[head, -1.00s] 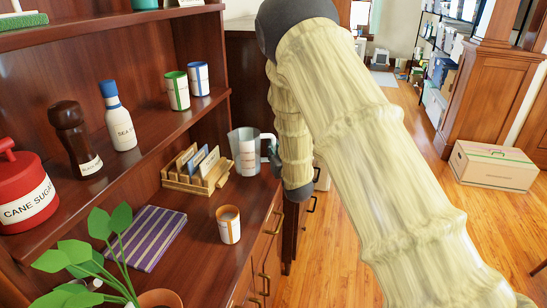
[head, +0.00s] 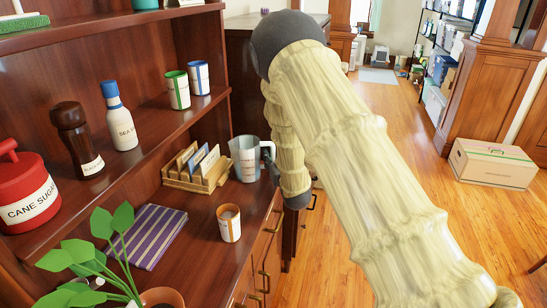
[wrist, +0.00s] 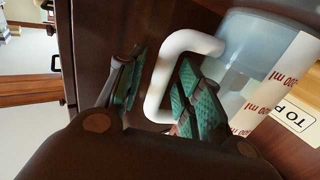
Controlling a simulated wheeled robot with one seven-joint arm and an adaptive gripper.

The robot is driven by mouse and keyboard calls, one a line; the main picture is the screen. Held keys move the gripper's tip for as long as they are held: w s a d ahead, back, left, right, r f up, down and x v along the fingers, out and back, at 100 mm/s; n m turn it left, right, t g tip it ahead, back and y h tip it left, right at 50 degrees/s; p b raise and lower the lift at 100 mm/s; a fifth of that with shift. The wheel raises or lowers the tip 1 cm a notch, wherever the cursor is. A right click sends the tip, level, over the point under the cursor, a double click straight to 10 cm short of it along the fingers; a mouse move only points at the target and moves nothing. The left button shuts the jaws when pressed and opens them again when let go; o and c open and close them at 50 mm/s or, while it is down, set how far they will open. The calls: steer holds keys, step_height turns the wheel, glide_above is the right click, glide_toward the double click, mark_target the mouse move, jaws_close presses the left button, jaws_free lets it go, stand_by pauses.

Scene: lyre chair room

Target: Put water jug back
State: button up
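The water jug (head: 246,160) is a clear, bluish measuring jug with a white label. It stands upright on the wooden counter (head: 195,235) at its far right end, beside the wooden card rack. In the wrist view the jug (wrist: 235,65) shows its red "ml" print and its white handle (wrist: 165,65). My gripper (wrist: 158,92) is open, with one green-padded finger on each side of the handle. The fingers look apart, and I see no clear grip on the handle. In the head view my gripper (head: 270,158) is mostly hidden by my arm.
The card rack (head: 197,170) stands just left of the jug. An orange-banded cup (head: 229,223), a striped book (head: 147,237) and a potted plant (head: 110,250) are nearer. Shelves with jars rise at left. A cardboard box (head: 493,163) sits on open floor.

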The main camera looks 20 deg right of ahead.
steer(key=shift+r, duration=0.15)
steer(key=s+b, duration=0.2)
steer(key=s, duration=1)
steer(key=s+a+f+g, duration=0.1)
steer(key=s+f+g, duration=0.3)
steer(key=s+f, duration=0.7)
steer(key=s+a+f+g, duration=0.1)
steer(key=s+f+g, duration=0.55)
steer(key=f, duration=0.85)
steer(key=s+a+f+g, duration=0.1)
steer(key=s+f+g, duration=0.1)
steer(key=s, duration=0.8)
steer(key=s+a+f+g, duration=0.1)
steer(key=s+f+g, duration=0.2)
steer(key=s, duration=0.7)
steer(key=s+a+f+g, duration=0.1)
steer(key=s+f+g, duration=0.1)
steer(key=s+f, duration=0.4)
steer(key=s, duration=0.4)
steer(key=shift+s+a+f, duration=0.2)
steer(key=shift+s+a, duration=0.1)
